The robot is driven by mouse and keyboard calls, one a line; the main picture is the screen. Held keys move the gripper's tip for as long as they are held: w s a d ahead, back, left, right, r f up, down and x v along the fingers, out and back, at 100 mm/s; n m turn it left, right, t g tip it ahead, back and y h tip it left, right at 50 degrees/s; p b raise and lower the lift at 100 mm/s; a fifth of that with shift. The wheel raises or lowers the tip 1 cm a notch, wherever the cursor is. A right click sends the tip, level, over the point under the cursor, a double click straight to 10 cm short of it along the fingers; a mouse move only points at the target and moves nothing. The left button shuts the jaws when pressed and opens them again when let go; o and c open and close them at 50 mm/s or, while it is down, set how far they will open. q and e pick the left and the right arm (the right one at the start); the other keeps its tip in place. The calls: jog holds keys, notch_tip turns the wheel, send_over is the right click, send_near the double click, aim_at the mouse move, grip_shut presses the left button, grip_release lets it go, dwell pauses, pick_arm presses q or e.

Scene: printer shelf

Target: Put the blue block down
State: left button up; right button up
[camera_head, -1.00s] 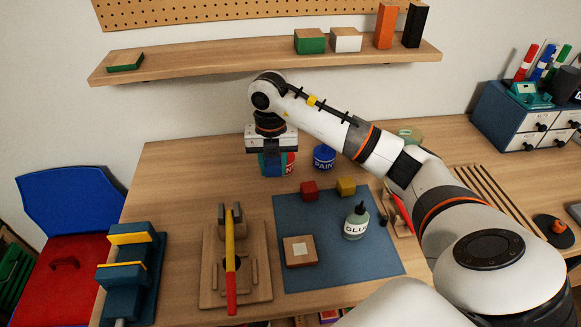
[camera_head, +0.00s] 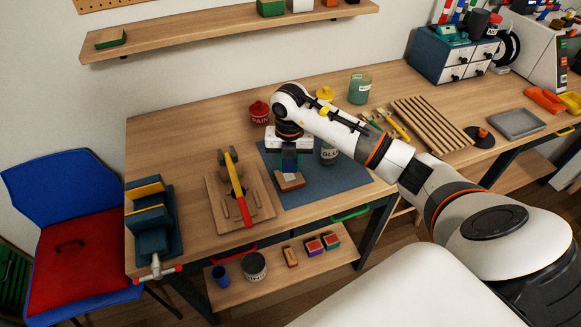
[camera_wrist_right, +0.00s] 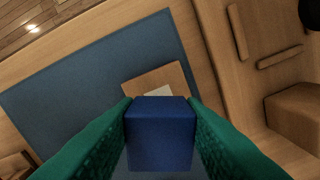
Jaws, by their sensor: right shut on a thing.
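My right gripper (camera_head: 290,167) points down over the near left part of the blue mat (camera_head: 335,183). In the right wrist view, its two green fingers are shut on the blue block (camera_wrist_right: 160,133), one on each side. A wooden square block with a white patch (camera_head: 290,183) lies on the mat directly below; it also shows in the wrist view (camera_wrist_right: 138,84), partly covered by the blue block. I cannot tell whether the blue block touches it. My left gripper is not in view.
A wooden fixture with a yellow-and-red handled tool (camera_head: 240,192) stands just left of the mat. A glue bottle (camera_head: 329,153) stands close behind my right gripper. A red paint can (camera_head: 259,113) is farther back. A teal vise (camera_head: 153,222) is at the left edge.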

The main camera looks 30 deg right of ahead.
aim_at(289, 171)
jog(key=f, duration=0.3)
jog(key=shift+s+a+p, duration=0.1)
jog(key=shift+a+p, duration=0.1)
jog(key=shift+p, duration=0.1)
jog(key=shift+d+f, duration=0.1)
jog(key=shift+f, duration=0.2)
jog(key=o, duration=1)
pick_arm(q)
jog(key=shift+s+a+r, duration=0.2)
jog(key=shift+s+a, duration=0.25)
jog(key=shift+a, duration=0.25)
pick_arm(e)
jog(key=shift+r, duration=0.55)
pick_arm(q)
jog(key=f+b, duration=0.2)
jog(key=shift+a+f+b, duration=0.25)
jog(key=shift+b, duration=0.15)
pick_arm(e)
notch_tip(289, 171, up, 11)
jog(key=shift+r, duration=0.15)
